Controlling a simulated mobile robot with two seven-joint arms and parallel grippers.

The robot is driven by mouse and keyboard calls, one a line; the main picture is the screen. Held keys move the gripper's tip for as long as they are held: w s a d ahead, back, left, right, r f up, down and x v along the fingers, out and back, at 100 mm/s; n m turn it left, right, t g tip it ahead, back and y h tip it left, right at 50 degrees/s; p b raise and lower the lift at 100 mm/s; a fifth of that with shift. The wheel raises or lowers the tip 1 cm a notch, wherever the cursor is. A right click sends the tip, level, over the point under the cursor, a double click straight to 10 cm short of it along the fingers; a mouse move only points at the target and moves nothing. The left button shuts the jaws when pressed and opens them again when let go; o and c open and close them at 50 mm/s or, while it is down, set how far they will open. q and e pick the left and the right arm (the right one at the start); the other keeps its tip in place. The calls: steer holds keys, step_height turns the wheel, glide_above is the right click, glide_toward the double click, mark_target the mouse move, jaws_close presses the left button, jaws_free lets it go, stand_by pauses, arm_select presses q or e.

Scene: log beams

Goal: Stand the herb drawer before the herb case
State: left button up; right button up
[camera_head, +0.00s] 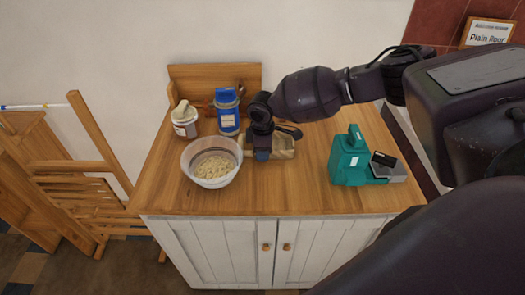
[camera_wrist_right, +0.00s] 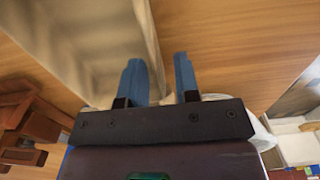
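A pale wooden open-topped box, which looks like the herb drawer (camera_head: 284,146), lies on the wooden cabinet top. My right gripper (camera_head: 262,154) reaches down at its left end. In the right wrist view its two blue fingers (camera_wrist_right: 160,80) stand apart, one on each side of the box wall (camera_wrist_right: 152,40). A gap shows beside the wall, so the gripper looks open around it. I cannot tell which thing is the herb case; a wooden piece with an upright back (camera_head: 215,76) stands behind, partly hidden. My left gripper is not in view.
A bowl of pale food (camera_head: 212,165) stands close left of the gripper. A lidded jar (camera_head: 184,122) and a blue canister (camera_head: 228,112) are behind it. A teal object (camera_head: 348,160) with a grey part stands at right. The front strip of the top is clear.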

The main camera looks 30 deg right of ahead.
step_height(320, 180, up, 12)
steer(key=p, duration=0.1)
steer(key=shift+r, duration=0.15)
stand_by(0.3)
steer(key=shift+s, duration=0.1)
stand_by(0.4)
